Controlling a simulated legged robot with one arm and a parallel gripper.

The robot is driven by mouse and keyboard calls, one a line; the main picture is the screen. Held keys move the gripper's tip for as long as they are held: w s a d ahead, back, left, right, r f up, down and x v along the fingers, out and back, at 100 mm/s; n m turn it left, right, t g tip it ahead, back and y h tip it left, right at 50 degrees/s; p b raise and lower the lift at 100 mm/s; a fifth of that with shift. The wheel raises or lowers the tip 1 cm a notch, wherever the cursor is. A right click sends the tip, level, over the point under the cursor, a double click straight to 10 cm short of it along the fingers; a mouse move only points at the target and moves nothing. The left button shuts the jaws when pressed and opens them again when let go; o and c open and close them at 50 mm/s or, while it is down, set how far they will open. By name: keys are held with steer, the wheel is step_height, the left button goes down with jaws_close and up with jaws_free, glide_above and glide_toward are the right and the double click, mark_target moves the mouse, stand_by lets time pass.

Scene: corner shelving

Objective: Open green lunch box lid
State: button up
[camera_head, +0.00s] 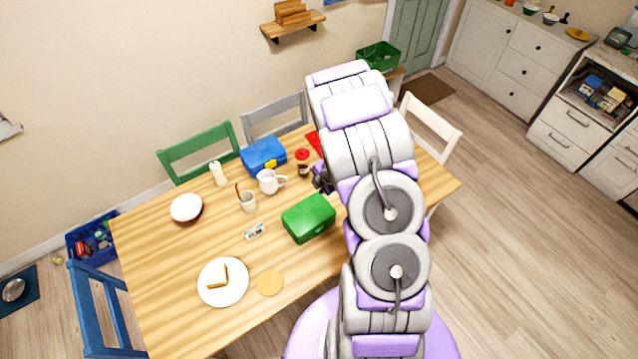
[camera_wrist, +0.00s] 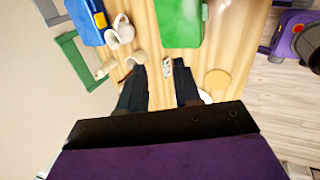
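The green lunch box (camera_head: 308,218) sits on the wooden table near its front right, and its lid looks closed. It also shows at the top of the wrist view (camera_wrist: 180,22), cut off by the frame edge. My gripper (camera_wrist: 159,68) is open and empty in the wrist view, with its two dark fingers apart over the table and the box beyond their tips. In the head view, a dark part of my gripper (camera_head: 322,181) shows just behind the box; my arm hides the rest. I see no contact with the box.
On the table (camera_head: 175,252), a blue lunch box (camera_head: 263,157), white mug (camera_head: 268,181), cup (camera_head: 248,201) and red-topped jar (camera_head: 303,165) stand behind the green box. A plate with a sandwich (camera_head: 222,297) lies left. Chairs surround the table.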

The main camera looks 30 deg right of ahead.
steer(key=shift+v, duration=0.85)
steer(key=shift+s, duration=0.1)
steer(key=v, duration=1.7)
steer(key=shift+r, duration=0.1)
stand_by(0.3)
